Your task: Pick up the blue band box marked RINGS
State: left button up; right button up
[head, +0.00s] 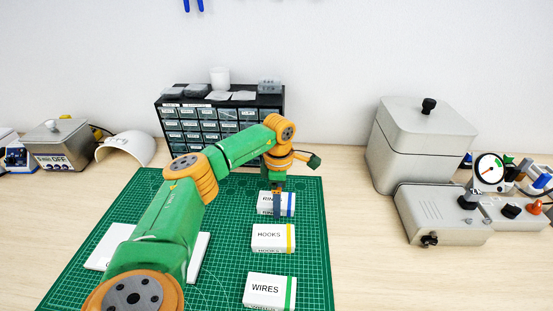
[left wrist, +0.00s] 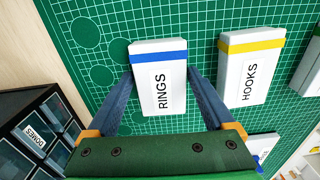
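The white box with a blue band marked RINGS (head: 268,200) lies on the green cutting mat, below the drawer cabinet and partly hidden by my left gripper. In the left wrist view the RINGS box (left wrist: 158,85) sits between my two blue fingers. My left gripper (head: 277,208) points down over it. The fingers (left wrist: 160,72) are spread, one along each long side and very close to the box. Firm contact does not show. My right gripper is in neither view.
A yellow-band HOOKS box (head: 272,238) lies just below the RINGS box, and a green-band WIRES box (head: 268,290) nearer me. The drawer cabinet (head: 190,135) stands close behind. A grey lidded machine (head: 420,145) is at the right.

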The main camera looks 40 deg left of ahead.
pick_arm(q)
jog(key=shift+s+r, duration=0.1)
jog(key=c, duration=0.7)
jog(key=shift+c, duration=1.4)
